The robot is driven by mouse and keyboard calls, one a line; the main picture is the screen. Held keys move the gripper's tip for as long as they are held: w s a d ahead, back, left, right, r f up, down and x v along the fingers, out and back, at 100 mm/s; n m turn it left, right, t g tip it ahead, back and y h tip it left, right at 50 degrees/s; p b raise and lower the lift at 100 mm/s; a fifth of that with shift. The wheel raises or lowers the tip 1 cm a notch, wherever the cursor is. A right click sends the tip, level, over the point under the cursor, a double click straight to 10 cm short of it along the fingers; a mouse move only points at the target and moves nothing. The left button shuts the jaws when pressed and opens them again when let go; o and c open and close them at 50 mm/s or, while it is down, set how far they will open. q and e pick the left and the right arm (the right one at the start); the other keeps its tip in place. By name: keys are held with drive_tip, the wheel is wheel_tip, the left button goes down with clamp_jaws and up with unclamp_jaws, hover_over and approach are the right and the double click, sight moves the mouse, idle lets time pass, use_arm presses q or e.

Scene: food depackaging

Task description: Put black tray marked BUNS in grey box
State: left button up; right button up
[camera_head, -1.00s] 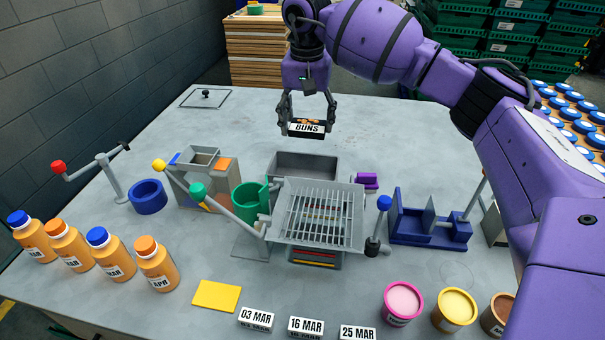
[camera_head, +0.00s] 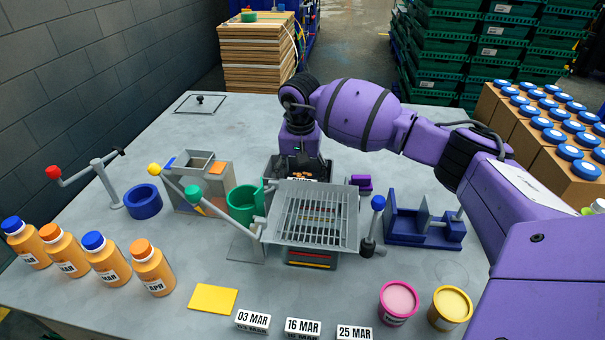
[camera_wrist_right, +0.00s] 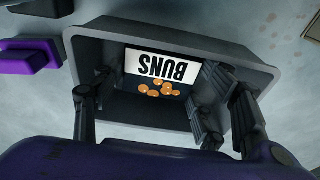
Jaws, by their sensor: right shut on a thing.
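My right gripper (camera_head: 299,166) is shut on the black tray marked BUNS (camera_head: 303,173). It points down at the grey box (camera_head: 268,168), behind the wire rack. In the right wrist view, the tray's white BUNS label (camera_wrist_right: 161,67) and small orange-brown buns show between the fingers (camera_wrist_right: 152,95), inside the walls of the grey box (camera_wrist_right: 252,68). Whether the tray touches the box floor I cannot tell. The rack and my arm hide part of the box in the head view. My left gripper is not in view.
The wire rack (camera_head: 310,215) stands just in front of the box. A green cylinder (camera_head: 243,204) is at its left, and a purple block (camera_head: 361,183) is close on the right. A blue fixture (camera_head: 425,228) stands farther right. The table behind the box is largely clear.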

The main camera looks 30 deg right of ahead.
drive_tip(key=shift+f, duration=0.15)
drive_tip(key=o, duration=0.9)
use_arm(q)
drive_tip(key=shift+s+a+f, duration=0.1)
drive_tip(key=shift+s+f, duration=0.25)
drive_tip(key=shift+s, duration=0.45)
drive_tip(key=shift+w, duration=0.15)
use_arm(e)
drive_tip(key=shift+r, duration=0.5)
use_arm(q)
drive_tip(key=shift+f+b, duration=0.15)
drive_tip(key=shift+b, duration=0.15)
use_arm(e)
wheel_tip(320, 180, up, 12)
drive_tip(key=s, duration=0.1)
drive_tip(key=shift+a+f, duration=0.25)
drive_tip(key=shift+a, duration=0.2)
drive_tip(key=shift+s, duration=0.1)
